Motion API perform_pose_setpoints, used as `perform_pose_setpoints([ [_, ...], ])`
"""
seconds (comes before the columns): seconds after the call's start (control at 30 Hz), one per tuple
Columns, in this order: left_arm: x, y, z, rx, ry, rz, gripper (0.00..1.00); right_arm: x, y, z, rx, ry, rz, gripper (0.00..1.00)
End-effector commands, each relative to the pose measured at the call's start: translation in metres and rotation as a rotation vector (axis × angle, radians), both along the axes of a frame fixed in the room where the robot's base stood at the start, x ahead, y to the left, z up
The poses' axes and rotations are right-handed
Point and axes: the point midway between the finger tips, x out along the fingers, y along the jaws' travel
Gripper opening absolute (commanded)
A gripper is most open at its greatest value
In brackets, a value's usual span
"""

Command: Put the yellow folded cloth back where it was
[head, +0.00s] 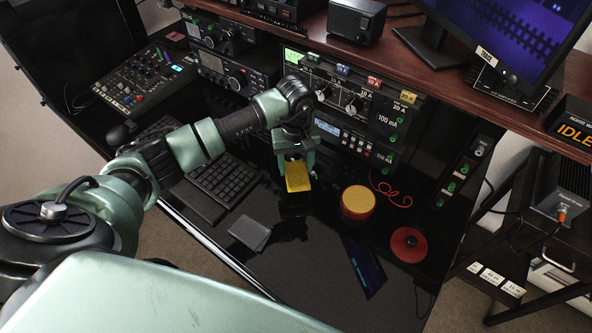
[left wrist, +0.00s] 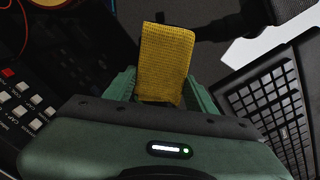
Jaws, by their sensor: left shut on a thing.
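The yellow folded cloth (head: 297,176) is held in my left gripper (head: 295,160) above the black desk. It also shows in the left wrist view (left wrist: 165,62), gripped between the green fingers and sticking out past them. My left gripper is shut on the cloth. In the head view the cloth hangs below the fingers, between the keyboard (head: 222,183) and a round container with a yellow top (head: 358,202). My right gripper is not in view.
A grey folded item (head: 250,233) lies on the desk left of the cloth. A red disc (head: 409,244) and a red wire (head: 388,190) lie to the right. The radio panels (head: 345,135) stand close behind the gripper. The desk's front middle (head: 300,280) is clear.

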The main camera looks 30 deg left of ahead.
Motion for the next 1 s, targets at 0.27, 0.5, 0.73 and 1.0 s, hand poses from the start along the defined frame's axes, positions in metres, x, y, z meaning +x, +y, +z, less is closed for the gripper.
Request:
perform_pose_setpoints([
  [0.27, 0.000, 0.000, -0.029, 0.000, 0.000, -0.001, 0.23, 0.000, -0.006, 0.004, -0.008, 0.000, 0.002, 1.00],
  [0.5, 0.000, 0.000, -0.032, 0.001, 0.001, -0.001, 0.23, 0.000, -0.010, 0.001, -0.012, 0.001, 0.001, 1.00],
  [0.73, 0.000, 0.000, -0.032, -0.001, 0.001, -0.001, 0.77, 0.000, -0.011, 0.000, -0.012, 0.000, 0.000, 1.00],
  [1.0, 0.000, -0.001, -0.029, -0.001, 0.002, -0.001, 0.77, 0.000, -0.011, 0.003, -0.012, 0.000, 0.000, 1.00],
])
